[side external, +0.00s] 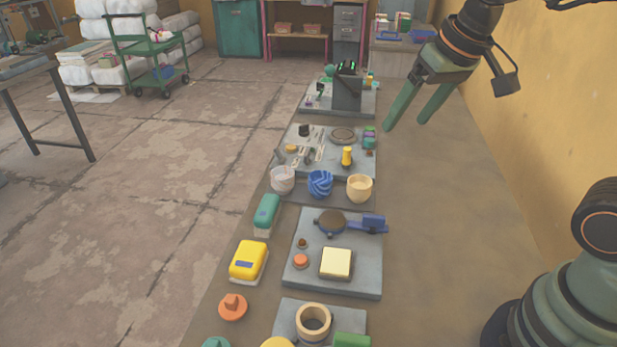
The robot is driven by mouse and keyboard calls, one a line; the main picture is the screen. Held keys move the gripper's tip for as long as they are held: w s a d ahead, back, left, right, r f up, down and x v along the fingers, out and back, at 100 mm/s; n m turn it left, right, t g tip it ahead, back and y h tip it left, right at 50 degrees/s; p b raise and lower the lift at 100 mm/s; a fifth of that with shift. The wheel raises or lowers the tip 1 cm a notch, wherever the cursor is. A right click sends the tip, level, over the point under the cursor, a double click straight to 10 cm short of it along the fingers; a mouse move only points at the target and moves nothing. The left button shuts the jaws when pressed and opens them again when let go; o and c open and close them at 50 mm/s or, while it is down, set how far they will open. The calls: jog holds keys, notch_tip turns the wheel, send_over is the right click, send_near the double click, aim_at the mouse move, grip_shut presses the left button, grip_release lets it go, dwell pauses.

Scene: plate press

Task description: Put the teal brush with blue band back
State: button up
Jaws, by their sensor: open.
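A teal brush (266,212) with a pale underside stands on the bench, left of the grey plate (366,282) with the cream block. A blue band on it is too small to make out. My gripper (405,125) is open and empty, its two green fingers apart and pointing down. It hangs in the air at the upper right of the picture, well to the right of and above the brush. A yellow brush (248,261) with a blue patch stands nearer the camera than the teal one.
A white cup (283,180), a blue woven cup (320,184) and a tan cup (359,188) stand in a row behind the plate. The plate holds a cream block (336,263) and a dark round pan (331,222). An orange knob (233,306) stands in front. The bench's right side is clear.

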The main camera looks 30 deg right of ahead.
jog(key=shift+n+t, duration=0.4)
jog(key=shift+n, duration=0.4)
jog(key=s, duration=0.1)
jog(key=s+d+f, duration=0.1)
jog(key=s, duration=0.1)
jog(key=s+d+f, duration=0.1)
jog(key=shift+s+f, duration=0.25)
jog(key=shift+s, duration=0.05)
